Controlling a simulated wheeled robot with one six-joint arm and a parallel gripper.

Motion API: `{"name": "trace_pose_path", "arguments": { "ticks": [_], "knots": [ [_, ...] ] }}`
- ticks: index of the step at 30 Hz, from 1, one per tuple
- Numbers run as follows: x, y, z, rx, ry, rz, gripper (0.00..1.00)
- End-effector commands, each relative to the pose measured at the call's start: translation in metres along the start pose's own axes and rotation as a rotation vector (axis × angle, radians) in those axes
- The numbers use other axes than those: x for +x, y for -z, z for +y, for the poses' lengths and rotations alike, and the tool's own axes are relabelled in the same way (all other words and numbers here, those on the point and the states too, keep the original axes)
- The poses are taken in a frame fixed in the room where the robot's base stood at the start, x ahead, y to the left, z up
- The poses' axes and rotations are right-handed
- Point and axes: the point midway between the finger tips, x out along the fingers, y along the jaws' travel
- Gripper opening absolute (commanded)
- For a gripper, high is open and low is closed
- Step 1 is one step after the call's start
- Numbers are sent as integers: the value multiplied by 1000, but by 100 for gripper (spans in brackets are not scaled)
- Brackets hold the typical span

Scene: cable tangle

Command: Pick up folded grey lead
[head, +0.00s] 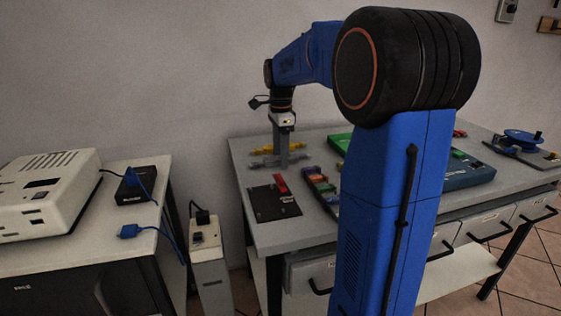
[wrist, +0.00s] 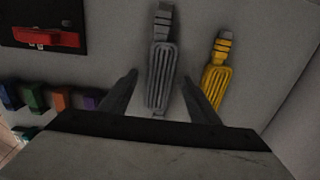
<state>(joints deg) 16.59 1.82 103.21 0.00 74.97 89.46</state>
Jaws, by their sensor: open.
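The folded grey lead (wrist: 160,70) lies on the grey table top in the wrist view, a ribbed bundle with a plug end pointing away. My gripper (wrist: 160,92) is open, with one finger on each side of the grey lead; I cannot tell how far above the table the fingertips are. In the head view my gripper (head: 283,158) points down at the back left of the table, by the grey lead (head: 262,162), which is partly hidden behind it.
A folded yellow lead (wrist: 216,68) lies just right of the grey one. A black panel with a red lever (wrist: 45,37) is at the upper left of the wrist view. Several coloured blocks (wrist: 62,99) lie left. A wall stands behind the table (head: 300,231).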

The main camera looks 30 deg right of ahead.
Motion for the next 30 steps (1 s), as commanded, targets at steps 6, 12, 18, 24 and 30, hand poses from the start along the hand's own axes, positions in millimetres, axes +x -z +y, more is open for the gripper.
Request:
{"name": "trace_pose_path", "arguments": {
  "ticks": [6, 12, 18, 24, 30],
  "knots": [
    [0, 0, 0, 0, 0, 0, 18],
    [0, 0, 0, 0, 0, 0, 10],
    [-7, 0, 0, 0, 2, 0, 10],
    [-37, 0, -1, 0, 4, 0, 10],
    [-74, 0, -1, 0, 3, 0, 10]
  ]
}}
